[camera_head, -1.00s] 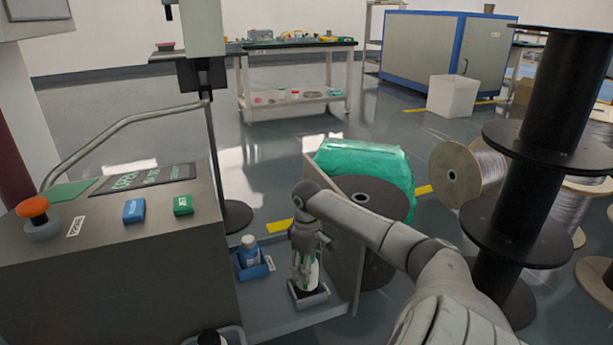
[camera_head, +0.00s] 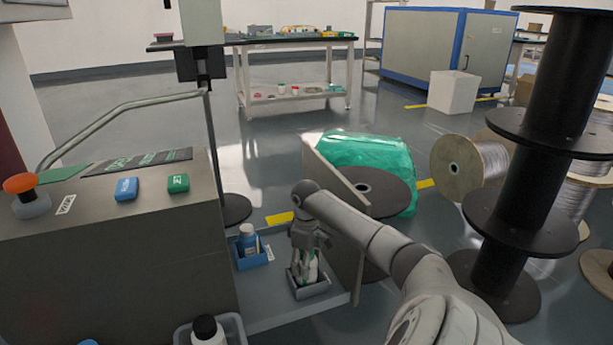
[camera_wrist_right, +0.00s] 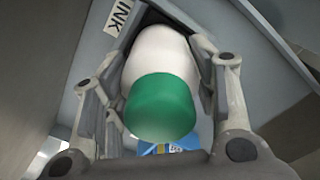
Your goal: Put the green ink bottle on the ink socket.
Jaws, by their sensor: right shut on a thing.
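The green ink bottle, white with a green cap (camera_wrist_right: 161,106), sits between the fingers of my right gripper (camera_head: 306,262). In the right wrist view the fingers flank its white body (camera_wrist_right: 160,55). In the head view the fingers hide most of the bottle. It stands roughly upright at the ink socket, a small grey open box (camera_head: 311,291) on a grey shelf. Its lower end is at the box opening; whether it rests on the bottom I cannot tell. An "INK" label (camera_wrist_right: 119,14) shows beside the dark opening. My left gripper is not in view.
A blue-labelled bottle (camera_head: 249,241) stands in a blue holder (camera_head: 262,259) to the left. A black-capped bottle (camera_head: 207,330) stands in a grey tray at the front. An upright panel (camera_head: 337,215) borders the shelf's right side. The machine (camera_head: 120,260) with buttons is left.

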